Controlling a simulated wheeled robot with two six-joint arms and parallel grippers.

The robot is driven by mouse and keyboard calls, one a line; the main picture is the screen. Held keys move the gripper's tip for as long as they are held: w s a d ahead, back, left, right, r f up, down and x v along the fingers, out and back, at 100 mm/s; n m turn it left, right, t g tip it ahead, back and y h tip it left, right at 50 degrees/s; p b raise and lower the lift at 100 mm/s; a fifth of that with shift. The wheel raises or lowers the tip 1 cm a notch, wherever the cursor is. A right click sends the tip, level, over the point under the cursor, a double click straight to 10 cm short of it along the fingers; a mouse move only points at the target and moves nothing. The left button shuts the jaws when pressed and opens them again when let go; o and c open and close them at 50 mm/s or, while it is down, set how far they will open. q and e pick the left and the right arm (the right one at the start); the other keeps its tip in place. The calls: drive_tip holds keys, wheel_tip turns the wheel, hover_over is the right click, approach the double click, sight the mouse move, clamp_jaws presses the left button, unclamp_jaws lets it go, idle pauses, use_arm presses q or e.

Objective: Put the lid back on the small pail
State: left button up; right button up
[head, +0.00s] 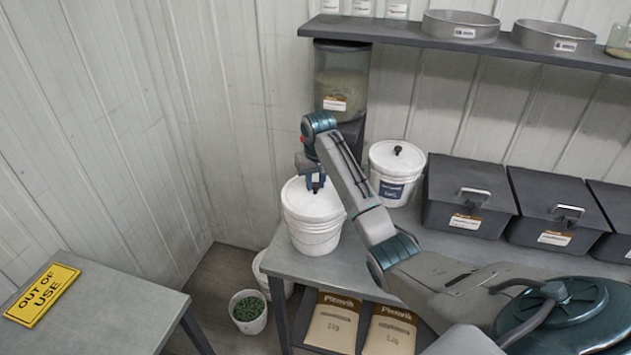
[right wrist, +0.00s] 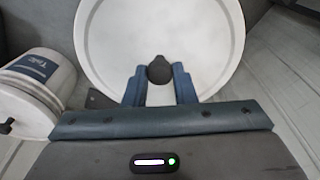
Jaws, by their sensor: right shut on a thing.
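A white pail (head: 315,238) stands at the left end of the grey bench. A round white lid (head: 298,200) lies over its mouth; I cannot tell whether it is fully seated. My right gripper (head: 316,187) is above the lid, pointing down, shut on its dark knob. In the right wrist view the gripper (right wrist: 159,88) has its blue fingers on either side of the black knob (right wrist: 159,68). The lid (right wrist: 115,40) fills the upper middle there and hides the pail's mouth. My left gripper is not in view.
Another lidded white pail (head: 393,188) with a blue label stands close by on the right. Dark lidded bins (head: 468,190) line the back right. A seed hopper (head: 341,85) stands behind. A bucket of green bits (head: 248,315) is on the floor.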

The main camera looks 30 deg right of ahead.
drive_tip(key=shift+f, duration=0.1)
idle(0.7)
drive_tip(key=o, duration=1.5)
drive_tip(key=shift+o, duration=0.2)
drive_tip(key=shift+r, duration=3.5)
clamp_jaws()
drive_tip(key=shift+f, duration=0.15)
